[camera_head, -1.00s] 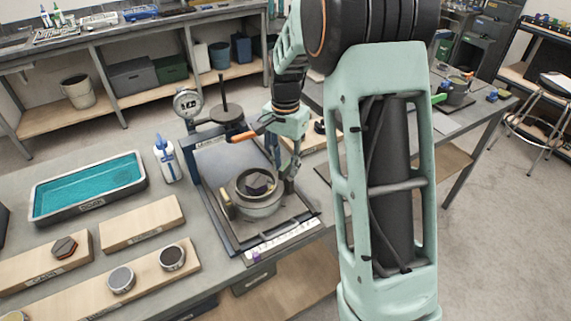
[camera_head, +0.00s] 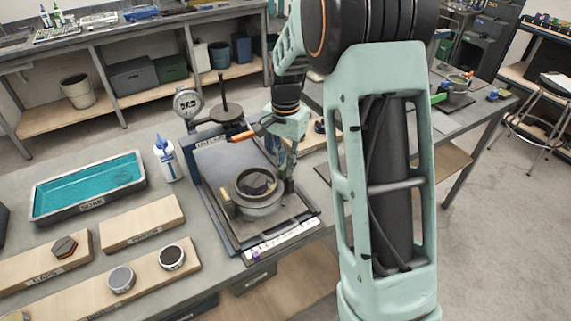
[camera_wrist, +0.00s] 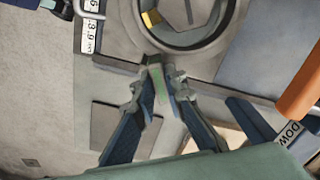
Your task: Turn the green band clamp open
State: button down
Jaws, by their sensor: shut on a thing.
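The round grey metal ring (camera_head: 257,192) sits on the framed plate, with a dark piece inside it. It also shows at the top of the wrist view (camera_wrist: 188,50), with a yellow part on its inner wall. A green lever (camera_wrist: 160,84) stands out from the ring's near side in the wrist view. My gripper (camera_wrist: 158,80) is shut on this lever, one finger on each side. In the head view my gripper (camera_head: 286,184) is at the ring's right side, and the lever is hidden there.
A dial gauge (camera_head: 187,103) and a post stand behind the ring. An orange handle (camera_wrist: 302,85) is close on the right in the wrist view. Another pot with a green lever (camera_head: 438,98) is farther right.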

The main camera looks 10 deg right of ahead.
jog(key=n, duration=0.6)
jog(key=shift+d, duration=0.15)
jog(key=n, duration=0.5)
jog(key=shift+n, duration=0.3)
dwell(0.4)
jog(key=c, duration=2)
grip_release()
jog(key=shift+o, duration=0.2)
notch_tip(320, 180, up, 12)
